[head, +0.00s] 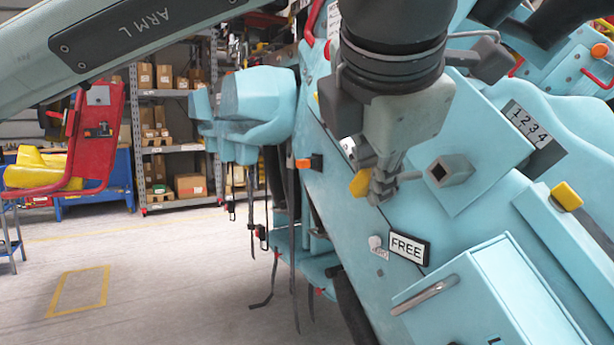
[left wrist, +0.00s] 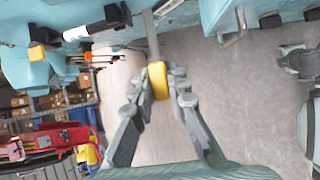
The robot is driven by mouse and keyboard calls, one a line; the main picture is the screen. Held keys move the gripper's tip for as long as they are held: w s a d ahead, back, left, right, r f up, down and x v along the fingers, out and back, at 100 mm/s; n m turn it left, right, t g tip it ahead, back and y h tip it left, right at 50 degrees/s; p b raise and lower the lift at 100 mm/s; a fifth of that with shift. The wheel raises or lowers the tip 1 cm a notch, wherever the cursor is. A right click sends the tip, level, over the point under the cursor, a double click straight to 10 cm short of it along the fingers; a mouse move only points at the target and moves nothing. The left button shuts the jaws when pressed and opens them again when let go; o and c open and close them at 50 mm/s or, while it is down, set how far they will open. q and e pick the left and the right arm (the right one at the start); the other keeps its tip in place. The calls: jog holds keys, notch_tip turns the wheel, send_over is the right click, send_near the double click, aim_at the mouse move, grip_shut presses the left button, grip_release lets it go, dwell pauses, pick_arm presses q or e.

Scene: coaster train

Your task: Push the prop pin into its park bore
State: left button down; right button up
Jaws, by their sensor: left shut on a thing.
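The prop pin has a yellow head (head: 361,183) and a thin grey rod. My left gripper (head: 380,182) is shut on it, and the rod points right in the head view. In the left wrist view the yellow head (left wrist: 158,80) sits between the two fingertips, with the rod running up from it.
The large sloping teal panel carries a FREE sign (head: 408,247), a number plate (head: 533,123), a box with a grey handle (head: 425,297) and a yellow-tipped part (head: 566,196). Dark straps hang left of it. The floor (head: 165,280) at left is open before the shelves (head: 178,130).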

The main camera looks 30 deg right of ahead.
pick_arm(q)
jog(key=shift+w+d, duration=0.15)
jog(key=shift+d, duration=1.25)
pick_arm(e)
jog(key=shift+f, duration=0.5)
pick_arm(q)
jog(key=shift+b, duration=0.75)
pick_arm(e)
jog(key=shift+f, duration=0.95)
pick_arm(q)
jog(key=d+p, duration=0.1)
jog(key=d, duration=0.5)
jog(key=shift+w+p, duration=0.15)
jog(key=shift+p, duration=0.2)
pick_arm(e)
jog(key=shift+r, duration=0.85)
pick_arm(q)
jog(key=c, duration=1.4)
grip_release()
jog(key=v, duration=1.2)
